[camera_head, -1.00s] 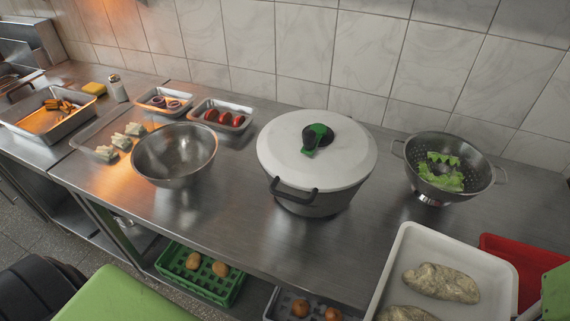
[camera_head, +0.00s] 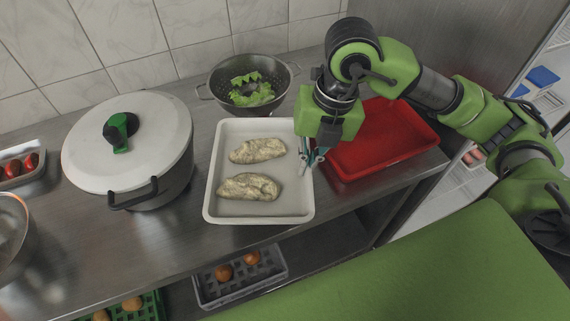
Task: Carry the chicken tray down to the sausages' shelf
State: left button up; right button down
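The chicken tray (camera_head: 225,205) is a white tray with two pale, speckled chicken pieces (camera_head: 250,187) in it. It stands flat on the steel counter, near the front edge. My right gripper (camera_head: 313,162) points down at the tray's right rim, between it and the red tray. Its fingertips are small and partly hidden by the hand, so I cannot tell whether they grip the rim. My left gripper is not in view. I cannot make out the sausages or their shelf for certain; small reddish items (camera_head: 474,156) show past the counter's right end.
A red tray (camera_head: 385,140) sits close on the right, under my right arm. A colander with lettuce (camera_head: 277,101) stands behind, a lidded pot (camera_head: 165,175) left. Below the counter are a grey crate (camera_head: 240,288) and a green crate (camera_head: 148,306). A steel wall bounds the back right.

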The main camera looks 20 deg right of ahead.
aim_at(289, 156)
jog(key=w+f, duration=0.2)
jog(key=w+a+f+p, duration=0.1)
jog(key=w+f, duration=0.1)
jog(key=w+a+f, duration=0.1)
jog(key=f, duration=0.1)
jog(key=shift+w+f+p, duration=0.15)
jog(key=shift+w+p, duration=0.2)
jog(key=shift+w, duration=0.05)
notch_tip(289, 156, down, 3)
jog(key=shift+f, duration=0.2)
jog(key=c, duration=2.3)
grip_release()
jog(key=shift+s, duration=0.1)
